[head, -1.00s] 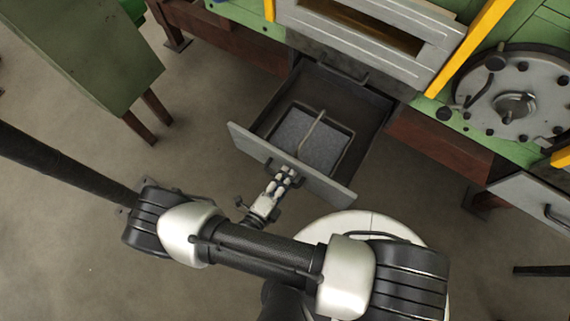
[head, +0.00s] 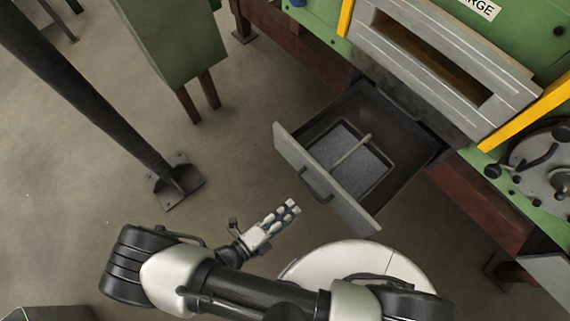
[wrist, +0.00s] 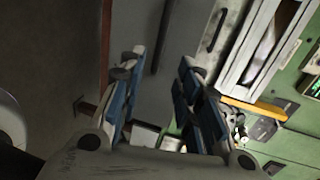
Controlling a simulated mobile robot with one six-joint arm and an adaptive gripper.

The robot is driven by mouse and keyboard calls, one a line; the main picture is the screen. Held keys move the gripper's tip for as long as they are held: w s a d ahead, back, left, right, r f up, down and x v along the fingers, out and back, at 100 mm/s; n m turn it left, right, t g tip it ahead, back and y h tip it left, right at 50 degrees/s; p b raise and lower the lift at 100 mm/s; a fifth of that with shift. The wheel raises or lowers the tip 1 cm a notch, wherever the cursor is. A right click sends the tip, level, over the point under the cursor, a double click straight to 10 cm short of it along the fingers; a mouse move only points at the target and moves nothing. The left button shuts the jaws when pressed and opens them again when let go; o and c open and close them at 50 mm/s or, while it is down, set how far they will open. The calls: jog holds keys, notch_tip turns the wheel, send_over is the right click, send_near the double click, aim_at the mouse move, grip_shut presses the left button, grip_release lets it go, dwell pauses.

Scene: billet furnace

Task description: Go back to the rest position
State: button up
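My gripper (head: 290,212) is in the lower middle of the head view, empty and a little left of the open drawer's front, apart from its handle (head: 317,184). In the wrist view its two blue-padded fingers (wrist: 160,95) stand apart with nothing between them. The grey drawer (head: 293,160) is pulled out below the furnace. Inside it lies a dark tray (head: 322,150) with a grey bottom and a thin bar across it.
The furnace front (head: 440,55) with its slot stands above the drawer. A green cabinet (head: 175,40) is at the upper left, a dark post (head: 95,95) with a floor plate at the left. A round flanged cover (head: 550,165) is at the right. Floor between post and drawer is clear.

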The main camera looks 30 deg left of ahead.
jog(key=shift+s+a, duration=0.15)
jog(key=shift+s, duration=0.3)
jog(key=shift+r, duration=0.15)
jog(key=w+d+r+m+g+h, duration=0.15)
jog(key=w+r+m+g, duration=0.25)
jog(key=r+m, duration=0.4)
jog(key=w+d+r+m+g, duration=0.3)
jog(key=r+m+g, duration=0.1)
jog(key=r+m, duration=0.35)
jog(key=w+d+r+m+g+h, duration=0.15)
jog(key=w+r+m+g, duration=0.25)
jog(key=r+m, duration=0.45)
jog(key=s+d+r+m+t+y, duration=0.2)
jog(key=d+r+m+y, duration=0.6)
jog(key=d+r+m, duration=0.9)
jog(key=s+d+m, duration=0.1)
jog(key=m, duration=0.8)
jog(key=shift+s+d+r, duration=0.15)
jog(key=shift+s+d, duration=0.05)
jog(key=shift+s, duration=0.1)
